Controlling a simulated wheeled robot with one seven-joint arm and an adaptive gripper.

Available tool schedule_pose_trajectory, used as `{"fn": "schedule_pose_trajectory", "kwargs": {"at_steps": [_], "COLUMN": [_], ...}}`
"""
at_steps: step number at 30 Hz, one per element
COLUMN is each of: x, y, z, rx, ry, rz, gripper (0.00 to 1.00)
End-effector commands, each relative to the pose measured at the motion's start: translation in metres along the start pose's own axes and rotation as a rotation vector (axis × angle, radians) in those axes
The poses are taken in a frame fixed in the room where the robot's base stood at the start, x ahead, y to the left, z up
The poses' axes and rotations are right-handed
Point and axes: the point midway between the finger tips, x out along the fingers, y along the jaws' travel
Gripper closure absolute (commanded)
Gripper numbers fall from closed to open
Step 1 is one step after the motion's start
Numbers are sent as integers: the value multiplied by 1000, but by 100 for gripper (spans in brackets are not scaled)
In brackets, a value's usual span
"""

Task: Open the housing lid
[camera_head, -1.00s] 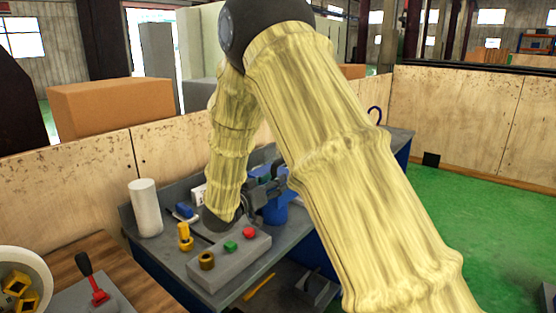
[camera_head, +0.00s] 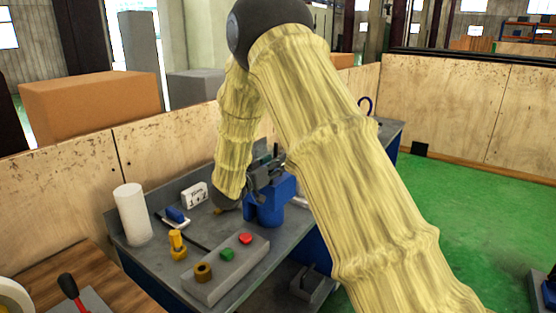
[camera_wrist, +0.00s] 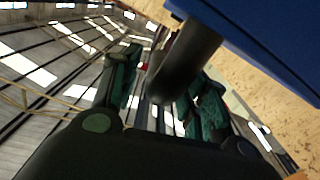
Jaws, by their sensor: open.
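The blue housing (camera_head: 268,205) stands on the grey bench behind the control block. In the wrist view a flat blue part (camera_wrist: 270,40) fills the upper right corner; I take it for the housing or its lid. A dark curved handle (camera_wrist: 188,58) comes off that blue part and reaches down between my fingers in the picture. My gripper (camera_wrist: 165,85) is open, with green-padded fingers on either side of the handle. I cannot tell whether either finger touches it. In the head view my gripper (camera_head: 267,172) is at the housing's top, partly hidden by my arm.
The control block (camera_head: 228,265) with green and red buttons lies in front of the housing. A white cylinder (camera_head: 132,213), a yellow part (camera_head: 178,244) and a small blue item (camera_head: 175,215) stand to the left. Wooden panels (camera_head: 165,150) close off the back. Green floor (camera_head: 450,205) is free at right.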

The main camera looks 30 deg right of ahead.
Motion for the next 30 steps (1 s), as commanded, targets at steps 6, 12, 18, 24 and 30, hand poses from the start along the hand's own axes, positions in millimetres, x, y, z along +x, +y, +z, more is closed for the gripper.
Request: {"fn": "schedule_pose_trajectory", "kwargs": {"at_steps": [6,12,18,24,30], "x": [22,28,28,28,28], "y": [-1,-2,-2,-2,-2], "z": [-1,0,0,0,0], "rx": [0,0,0,0,0], "ry": [1,0,1,1,1], "rz": [-1,-3,-3,-3,-3], "gripper": [56,56,56,87,100]}}
